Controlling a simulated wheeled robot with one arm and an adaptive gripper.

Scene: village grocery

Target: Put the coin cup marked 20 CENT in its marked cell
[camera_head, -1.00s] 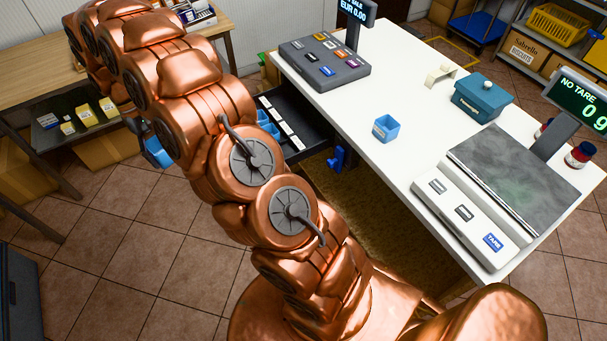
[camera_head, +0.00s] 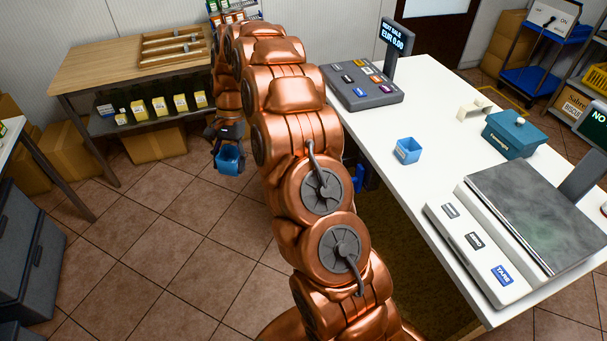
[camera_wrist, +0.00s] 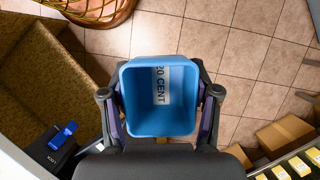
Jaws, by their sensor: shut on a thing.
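My gripper (camera_head: 228,132) is shut on a blue, open-topped coin cup (camera_head: 229,160) and holds it above the tiled floor, left of the counter. In the wrist view the gripper's fingers (camera_wrist: 160,98) grip the cup (camera_wrist: 160,118) on its left and right sides. A white label reading 20 CENT shows inside it, turned sideways, and the cup looks empty. A second blue cup (camera_head: 407,150) stands on the white counter; its label is unreadable. The marked cell is not visible, and my arm covers the counter's left side in the head view.
The white counter (camera_head: 440,205) carries a register (camera_head: 360,88), a teal box (camera_head: 515,135) and a scale (camera_head: 535,215). A wooden table (camera_head: 110,70) with a lower shelf of small boxes stands at the back left. Tiled floor (camera_head: 170,225) is clear left of my arm.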

